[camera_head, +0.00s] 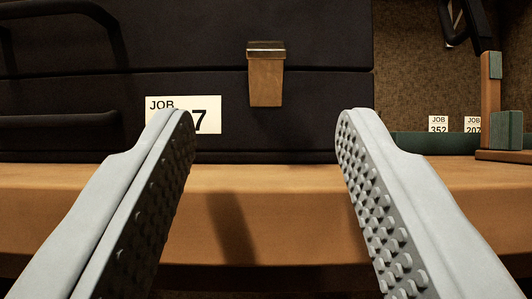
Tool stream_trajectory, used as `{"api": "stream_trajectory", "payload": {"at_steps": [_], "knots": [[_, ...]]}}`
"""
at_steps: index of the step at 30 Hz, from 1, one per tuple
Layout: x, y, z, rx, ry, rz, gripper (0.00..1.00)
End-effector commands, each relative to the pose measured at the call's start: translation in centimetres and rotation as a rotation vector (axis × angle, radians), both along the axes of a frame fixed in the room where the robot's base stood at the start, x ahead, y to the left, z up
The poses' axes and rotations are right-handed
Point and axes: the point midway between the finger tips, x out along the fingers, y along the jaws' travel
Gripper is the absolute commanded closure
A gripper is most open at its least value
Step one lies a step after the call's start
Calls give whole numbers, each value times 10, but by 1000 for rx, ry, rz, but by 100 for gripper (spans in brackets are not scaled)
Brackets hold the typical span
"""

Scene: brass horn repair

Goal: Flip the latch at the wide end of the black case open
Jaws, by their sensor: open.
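The black case (320,100) stands on a wooden surface, its dark side facing me. A latch (266,80) sits across the seam between lid and body, near the right end of the visible side. It has a dark metal top edge and a brass-coloured plate hanging down flat over the body. My gripper (266,120) is open and empty, with its two grey fingers spread to the left and right, below the latch in the picture. The latch shows in the gap between the fingertips, apart from both. The left fingertip overlaps a white job label (210,112) on the case.
A wooden bench edge (265,205) runs across the front. Black handles (70,120) stick out at the case's left. At the right stand a wooden stand with green pads (490,100) and job tags (438,124) over a green strip.

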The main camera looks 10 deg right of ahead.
Motion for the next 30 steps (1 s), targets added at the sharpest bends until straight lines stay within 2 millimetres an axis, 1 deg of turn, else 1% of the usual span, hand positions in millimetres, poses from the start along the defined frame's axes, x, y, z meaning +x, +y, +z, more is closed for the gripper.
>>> {"api": "stream_trajectory", "payload": {"at_steps": [1,6,12,17,24,25,26,30], "knots": [[-9,1,-7,2,3,-2,53],[-33,7,-26,3,2,-2,53],[-52,12,-40,2,1,-1,53],[-57,13,-44,1,1,-1,53],[-58,14,-45,2,1,0,53],[-58,14,-45,2,1,0,55],[-58,14,-45,2,1,0,61],[-58,14,-45,2,1,0,62]]}}
